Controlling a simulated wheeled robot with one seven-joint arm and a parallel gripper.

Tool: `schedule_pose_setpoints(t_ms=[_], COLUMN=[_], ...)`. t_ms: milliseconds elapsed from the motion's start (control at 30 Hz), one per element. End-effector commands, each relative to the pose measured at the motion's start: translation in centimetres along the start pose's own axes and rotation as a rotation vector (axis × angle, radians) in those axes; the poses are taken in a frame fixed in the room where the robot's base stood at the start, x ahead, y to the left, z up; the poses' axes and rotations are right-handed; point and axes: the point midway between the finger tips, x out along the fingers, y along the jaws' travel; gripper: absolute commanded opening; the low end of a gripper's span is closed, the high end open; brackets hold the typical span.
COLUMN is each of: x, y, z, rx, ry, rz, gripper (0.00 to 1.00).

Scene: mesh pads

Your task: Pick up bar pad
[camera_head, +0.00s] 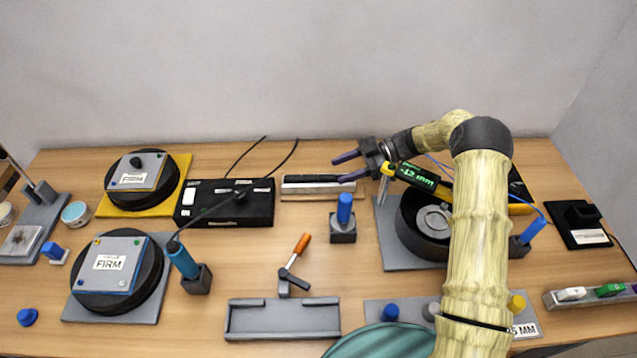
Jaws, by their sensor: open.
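My gripper (340,168) is open, with its two dark fingers pointing left, at the back middle of the table. No thing shows between the fingers. I cannot tell for sure whether this piece is the bar pad. A shallow grey tray (284,332) at the front middle looks empty.
Blue-handled tools stand upright in blocks (343,232) and (197,282). An orange-handled lever (290,267) stands behind the tray. A black box (226,213) is left of the bar-shaped piece. A round black fixture (408,236) lies partly behind my arm. Bare table shows around the middle.

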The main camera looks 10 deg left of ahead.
Motion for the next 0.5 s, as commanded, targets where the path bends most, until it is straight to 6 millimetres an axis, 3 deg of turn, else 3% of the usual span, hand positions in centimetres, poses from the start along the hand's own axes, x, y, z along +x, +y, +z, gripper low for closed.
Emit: schedule_pose_setpoints(t_ms=[267,500], x=[0.2,3.4], y=[0.1,0.5], z=[0.1,0.2], rx=[0.0,0.0], ry=[0.0,0.001], rz=[0.0,0.0], gripper=[0.5,0.5])
